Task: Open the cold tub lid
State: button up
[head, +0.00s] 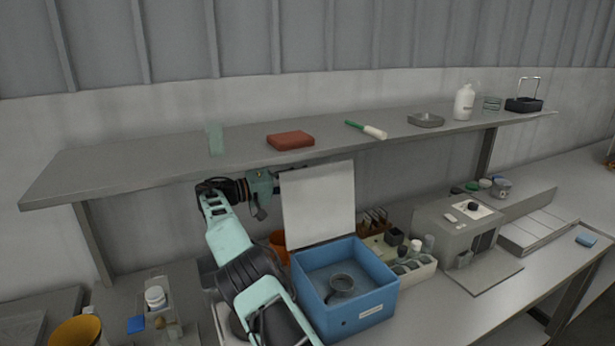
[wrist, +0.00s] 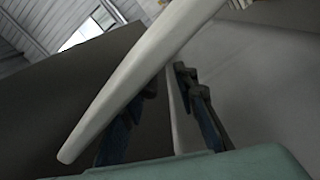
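The cold tub (head: 340,310) is a blue box on the bench in the head view, with its top open. Its pale lid (head: 318,203) stands up steeply at the tub's back edge. Inside the tub is a dark round vessel (head: 342,285). My gripper (head: 280,180) is at the lid's upper left, under the shelf, with its fingertips partly hidden by the lid. In the wrist view, a pale bar, apparently the lid's edge (wrist: 135,82), crosses in front of the fingers (wrist: 168,85). The fingers look apart; I cannot tell whether they touch the lid.
A grey shelf (head: 235,146) runs just above my gripper, carrying a red-brown block (head: 290,140) and a white bottle (head: 464,102). A tray of small jars (head: 410,265) and a grey apparatus (head: 455,235) stand right of the tub. An orange container (head: 279,242) is behind it.

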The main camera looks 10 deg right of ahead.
jog(key=shift+r, duration=0.25)
jog(key=shift+s, duration=0.2)
